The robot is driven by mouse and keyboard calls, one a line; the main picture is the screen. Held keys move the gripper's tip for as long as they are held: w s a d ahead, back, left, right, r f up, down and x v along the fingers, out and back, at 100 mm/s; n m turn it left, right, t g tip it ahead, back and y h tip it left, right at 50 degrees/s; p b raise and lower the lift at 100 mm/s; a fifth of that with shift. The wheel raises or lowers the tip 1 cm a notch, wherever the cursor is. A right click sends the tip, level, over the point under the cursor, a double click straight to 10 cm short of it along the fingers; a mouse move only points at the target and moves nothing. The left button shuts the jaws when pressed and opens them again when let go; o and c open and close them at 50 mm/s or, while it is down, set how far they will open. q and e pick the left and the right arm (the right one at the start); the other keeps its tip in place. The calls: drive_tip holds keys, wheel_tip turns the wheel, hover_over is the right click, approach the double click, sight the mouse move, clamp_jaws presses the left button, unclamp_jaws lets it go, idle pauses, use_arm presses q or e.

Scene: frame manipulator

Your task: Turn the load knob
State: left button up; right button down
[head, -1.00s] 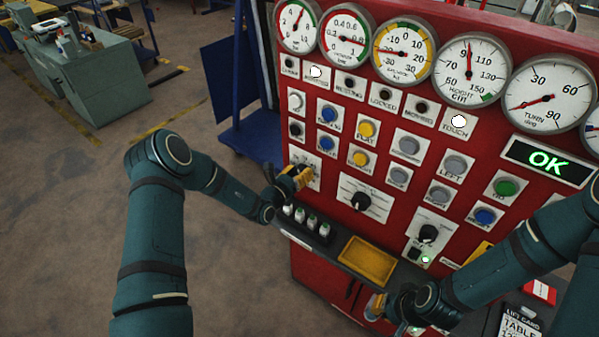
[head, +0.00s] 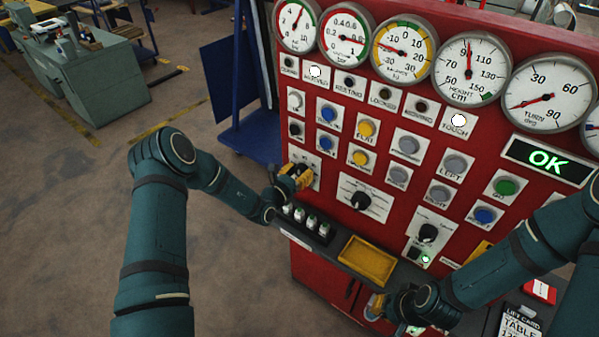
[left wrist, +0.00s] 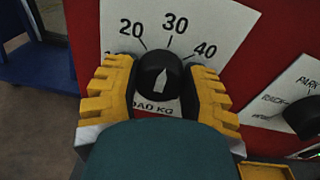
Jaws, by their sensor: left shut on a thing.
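The load knob (left wrist: 160,78) is a round black knob with a white pointer, on a white plate marked 20, 30, 40 and partly readable "LOAD KG". Its pointer faces almost straight up, close to 30. My left gripper (left wrist: 160,76) is shut on the knob, one yellow finger on each side. In the head view my left gripper (head: 297,177) covers the knob at the panel's left side. My right gripper (head: 376,304) is low at the front of the panel, partly hidden by its own arm, so its opening does not show.
The red panel (head: 325,210) carries gauges, lamps and coloured buttons. Another black knob (head: 361,200) sits to the right of the load knob. A green "OK" display (head: 546,160) is lit.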

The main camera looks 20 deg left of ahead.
use_arm(q)
drive_tip(key=o, duration=1.2)
drive_tip(key=shift+w+r, duration=0.1)
drive_tip(key=shift+r, duration=0.1)
drive_tip(key=shift+f, duration=0.1)
drive_tip(key=shift+s+a, duration=0.1)
drive_tip(key=shift+s, duration=0.15)
drive_tip(key=v, duration=1.1)
drive_tip(key=shift+s, duration=0.25)
